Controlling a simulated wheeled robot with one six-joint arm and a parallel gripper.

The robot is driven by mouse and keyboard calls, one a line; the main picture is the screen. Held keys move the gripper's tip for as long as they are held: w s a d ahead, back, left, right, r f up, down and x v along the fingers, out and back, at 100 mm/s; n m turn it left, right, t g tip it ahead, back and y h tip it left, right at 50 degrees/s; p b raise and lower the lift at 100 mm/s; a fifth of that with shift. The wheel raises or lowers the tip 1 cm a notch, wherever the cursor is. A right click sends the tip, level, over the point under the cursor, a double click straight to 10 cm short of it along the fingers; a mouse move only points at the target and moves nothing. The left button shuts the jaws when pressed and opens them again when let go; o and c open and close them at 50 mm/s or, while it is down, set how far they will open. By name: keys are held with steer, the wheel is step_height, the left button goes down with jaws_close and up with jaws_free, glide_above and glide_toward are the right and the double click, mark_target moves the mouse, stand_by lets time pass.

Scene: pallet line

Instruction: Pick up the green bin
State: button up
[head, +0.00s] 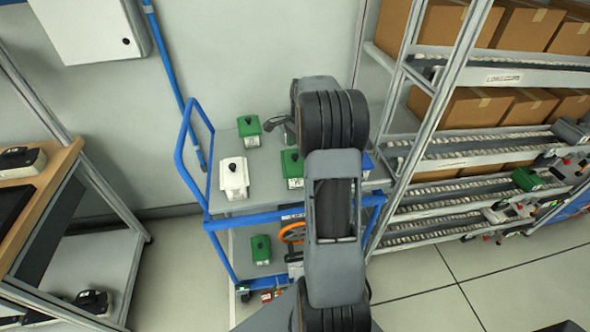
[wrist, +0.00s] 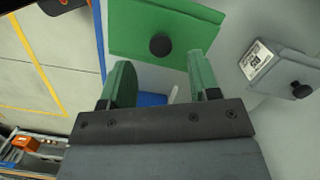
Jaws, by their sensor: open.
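A green bin (wrist: 190,28) with a black knob lies just ahead of my gripper (wrist: 160,68) in the wrist view. My gripper is open, its two green fingers apart with nothing between them, short of the knob. In the head view, one green bin (head: 249,126) stands at the back of the blue-framed cart and another (head: 291,165) stands at its middle, partly behind my arm. A third green bin (head: 261,249) is on the lower shelf. I cannot tell surely which one the wrist view shows. My arm hides most of the gripper in the head view.
A white bin (head: 234,176) stands on the cart's left side; a pale labelled bin (wrist: 277,70) is right in the wrist view. The cart's blue handle (head: 181,150) rises at left. A roller rack (head: 440,165) with cartons stands close at right, a wooden bench (head: 45,190) at left.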

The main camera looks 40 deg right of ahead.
mark_target(295, 155)
steer(key=shift+a+f, duration=0.2)
steer(key=shift+f, duration=0.75)
steer(key=shift+a+f, duration=0.15)
steer(key=shift+f, duration=0.75)
jaws_close()
